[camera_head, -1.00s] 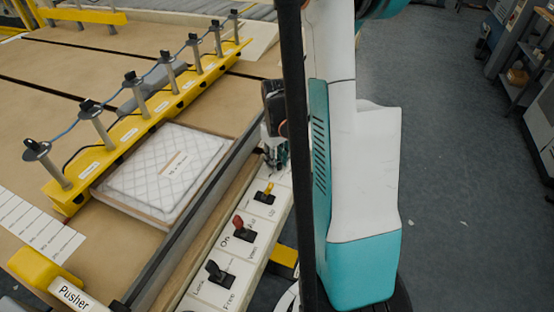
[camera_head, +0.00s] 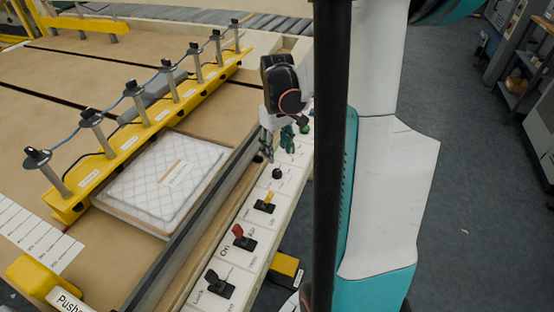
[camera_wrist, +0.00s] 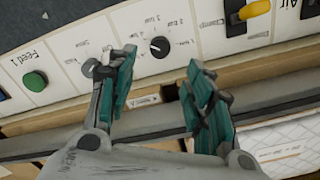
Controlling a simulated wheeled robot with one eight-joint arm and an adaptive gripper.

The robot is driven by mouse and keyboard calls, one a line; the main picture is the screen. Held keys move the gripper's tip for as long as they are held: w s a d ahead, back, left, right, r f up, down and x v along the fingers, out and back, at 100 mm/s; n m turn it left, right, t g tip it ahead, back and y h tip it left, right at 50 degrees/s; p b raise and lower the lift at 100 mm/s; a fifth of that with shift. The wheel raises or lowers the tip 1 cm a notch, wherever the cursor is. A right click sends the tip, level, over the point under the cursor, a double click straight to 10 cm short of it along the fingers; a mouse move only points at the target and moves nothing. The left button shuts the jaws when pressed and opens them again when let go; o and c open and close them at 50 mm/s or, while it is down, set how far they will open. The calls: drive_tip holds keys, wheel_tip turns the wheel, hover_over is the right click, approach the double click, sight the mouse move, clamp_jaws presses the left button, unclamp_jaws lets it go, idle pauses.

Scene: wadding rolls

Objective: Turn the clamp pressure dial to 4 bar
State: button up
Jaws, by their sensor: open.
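The clamp pressure dial (camera_wrist: 160,47) is a round black knob with a pale mark on a white panel. Small bar labels surround it, too small to read surely, so its exact setting is unclear. In the head view, the dial (camera_head: 277,174) is a small black knob beyond the yellow lever. My gripper (camera_wrist: 161,62) is open and empty, with teal-and-grey fingers spread to either side of the dial in the wrist picture. Contact is not visible. In the head view my gripper (camera_head: 279,147) hangs over the panel, just beyond the dial.
A yellow lever (camera_head: 265,203), red lever (camera_head: 242,238) and black lever (camera_head: 217,284) stand along the panel. A green button (camera_wrist: 35,81) lies on the other side. A dark rail (camera_head: 196,222) runs beside the panel. A quilted wadding piece (camera_head: 160,185) lies on the table.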

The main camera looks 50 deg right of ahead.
wheel_tip(320, 180, up, 3)
drive_tip(key=shift+r, duration=0.1)
idle(0.6)
